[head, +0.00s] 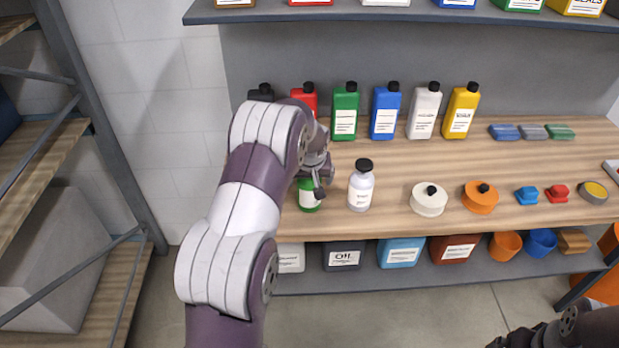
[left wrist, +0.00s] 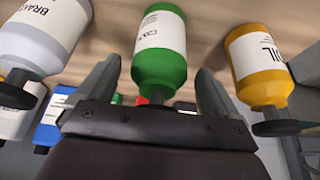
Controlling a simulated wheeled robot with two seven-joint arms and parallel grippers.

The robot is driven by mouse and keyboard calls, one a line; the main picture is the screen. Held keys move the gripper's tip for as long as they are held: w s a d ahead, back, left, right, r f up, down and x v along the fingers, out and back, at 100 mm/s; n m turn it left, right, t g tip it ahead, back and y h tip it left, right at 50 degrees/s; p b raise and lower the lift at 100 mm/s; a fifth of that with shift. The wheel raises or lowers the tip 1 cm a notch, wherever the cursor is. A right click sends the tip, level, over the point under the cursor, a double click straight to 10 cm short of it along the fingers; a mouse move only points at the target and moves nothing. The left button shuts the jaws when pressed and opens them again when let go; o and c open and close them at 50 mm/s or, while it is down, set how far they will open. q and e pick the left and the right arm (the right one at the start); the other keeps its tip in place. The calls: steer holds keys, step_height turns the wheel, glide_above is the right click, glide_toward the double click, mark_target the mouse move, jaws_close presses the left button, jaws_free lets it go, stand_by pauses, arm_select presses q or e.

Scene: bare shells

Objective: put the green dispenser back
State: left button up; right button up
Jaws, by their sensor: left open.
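The green dispenser (head: 309,200) is a round bottle with a white label, upright near the front edge of the wooden shelf. In the head view my left gripper (head: 318,180) hides its upper part. In the left wrist view, which is upside down, the green dispenser (left wrist: 160,62) stands between the two fingers of my left gripper (left wrist: 155,80). The fingers are apart, with a gap showing on each side of the bottle. Its dark cap points toward the palm. Part of my right gripper (head: 540,337) shows at the lower right edge; its jaws are unclear.
A white bottle (head: 361,190) stands close to the right of the dispenser. A yellow bottle (left wrist: 258,65) stands on its other side. Square bottles, including a green one (head: 345,112), line the back. An upper shelf (head: 400,15) hangs above. Bare wood (head: 405,165) lies right of the white bottle.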

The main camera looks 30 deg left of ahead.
arm_select(q)
steer(key=b+v, duration=0.3)
steer(key=v, duration=0.9)
steer(key=s+d+f+m, duration=0.2)
steer(key=s+d, duration=0.2)
steer(key=s, duration=0.3)
steer(key=s+d+f+m+g+h, duration=0.1)
steer(key=s+d+f+m, duration=0.1)
steer(key=s+d, duration=0.3)
steer(key=s+d+f+m+g+h, duration=0.1)
steer(key=s+d+f, duration=0.3)
steer(key=s, duration=0.7)
steer(key=shift+d+m, duration=0.45)
steer(key=shift+m, duration=0.35)
steer(key=shift+f, duration=0.15)
steer(key=shift+d, duration=0.1)
